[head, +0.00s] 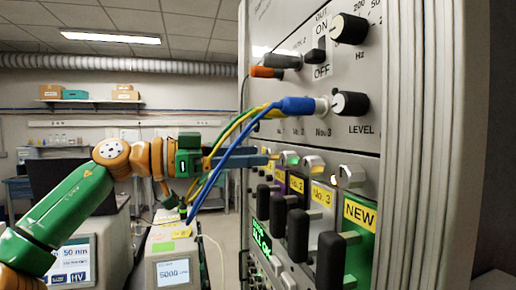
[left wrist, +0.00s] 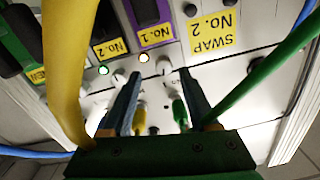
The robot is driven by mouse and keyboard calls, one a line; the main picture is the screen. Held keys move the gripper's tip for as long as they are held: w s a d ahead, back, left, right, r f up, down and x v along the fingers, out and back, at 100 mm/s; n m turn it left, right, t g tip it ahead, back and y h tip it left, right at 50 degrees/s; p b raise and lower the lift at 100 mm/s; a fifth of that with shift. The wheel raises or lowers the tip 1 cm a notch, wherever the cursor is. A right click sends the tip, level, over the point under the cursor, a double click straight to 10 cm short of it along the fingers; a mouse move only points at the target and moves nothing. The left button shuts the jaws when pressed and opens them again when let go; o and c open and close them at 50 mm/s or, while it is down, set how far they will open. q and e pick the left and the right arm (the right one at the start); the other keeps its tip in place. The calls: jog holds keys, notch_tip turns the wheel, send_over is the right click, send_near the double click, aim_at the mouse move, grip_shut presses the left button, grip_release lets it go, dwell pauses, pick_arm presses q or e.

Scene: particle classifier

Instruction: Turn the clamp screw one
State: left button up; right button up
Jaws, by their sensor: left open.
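In the left wrist view, which is upside down, a pale clamp screw (left wrist: 164,67) stands by the purple module (left wrist: 155,33) labelled No. 1. My left gripper (left wrist: 160,74) is open, its two blue fingers either side of this screw; I cannot tell whether they touch it. Another pale screw (left wrist: 119,76) sits by the module marked No. 2, outside the fingers. In the head view my left gripper (head: 268,156) reaches the rack from the left, behind the cables. There, screws show above No. 3 (head: 313,164) and NEW (head: 351,176). My right gripper is not in view.
Yellow (left wrist: 63,70), green (left wrist: 262,88) and blue cables pass close around my left gripper; the blue cable (head: 240,140) crosses in front of it in the head view. Black module handles (head: 298,237) stick out below the screws. Knobs (head: 350,104) sit above.

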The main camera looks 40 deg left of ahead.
aim_at(272, 154)
pick_arm(q)
jog(key=shift+p+x, duration=0.3)
jog(key=shift+x, duration=0.9)
jog(key=shift+w+a+f, duration=0.2)
jog(key=shift+w+a, duration=0.05)
jog(key=shift+w, duration=0.1)
jog(key=shift+a, duration=0.1)
jog(key=shift+c, duration=0.2)
jog(key=shift+s+r, duration=0.1)
jog(key=shift+s, duration=0.1)
jog(key=c, duration=0.7)
grip_shut()
